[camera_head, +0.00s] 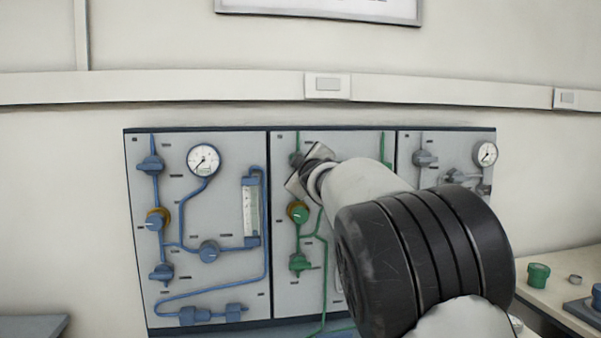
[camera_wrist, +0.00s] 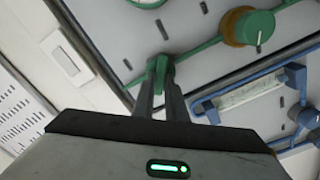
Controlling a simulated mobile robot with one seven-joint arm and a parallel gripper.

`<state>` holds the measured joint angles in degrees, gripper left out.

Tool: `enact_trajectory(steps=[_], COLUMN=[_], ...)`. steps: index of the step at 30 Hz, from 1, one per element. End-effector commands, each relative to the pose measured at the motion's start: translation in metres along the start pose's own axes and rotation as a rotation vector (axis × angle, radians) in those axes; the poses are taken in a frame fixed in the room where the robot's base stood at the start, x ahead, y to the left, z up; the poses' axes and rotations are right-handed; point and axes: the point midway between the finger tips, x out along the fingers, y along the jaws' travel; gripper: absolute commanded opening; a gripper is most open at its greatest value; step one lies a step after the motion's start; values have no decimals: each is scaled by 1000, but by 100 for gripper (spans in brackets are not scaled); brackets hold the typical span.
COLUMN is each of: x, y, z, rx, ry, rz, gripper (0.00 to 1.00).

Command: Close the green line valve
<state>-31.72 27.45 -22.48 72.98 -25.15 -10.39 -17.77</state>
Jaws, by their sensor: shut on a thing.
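The green line (camera_head: 317,230) runs over the middle panel. At its top sits a green valve (camera_head: 296,158), largely hidden by my gripper (camera_head: 306,170) in the head view. In the wrist view my gripper (camera_wrist: 162,88) is shut on the handle of this green valve (camera_wrist: 159,66), with one finger on each side. A green knob with a brass ring (camera_head: 298,212) is below it, and it also shows in the wrist view (camera_wrist: 252,27). Another green valve (camera_head: 299,263) is lower on the same panel. My arm hides the right part of this panel.
The left panel holds a blue line with several blue valves (camera_head: 150,165), a gauge (camera_head: 204,160) and a flow tube (camera_head: 250,210). The right panel has grey valves (camera_head: 425,158) and a gauge (camera_head: 485,154). A bench (camera_head: 555,262) with small containers stands at right.

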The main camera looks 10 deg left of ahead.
Motion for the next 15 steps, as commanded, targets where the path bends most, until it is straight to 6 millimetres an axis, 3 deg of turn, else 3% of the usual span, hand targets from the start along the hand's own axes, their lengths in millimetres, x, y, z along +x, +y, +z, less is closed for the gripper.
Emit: enact_trajectory(steps=[15], x=[0], y=[-4], z=[2], rx=[-456], ry=[0], rz=[0], gripper=[0])
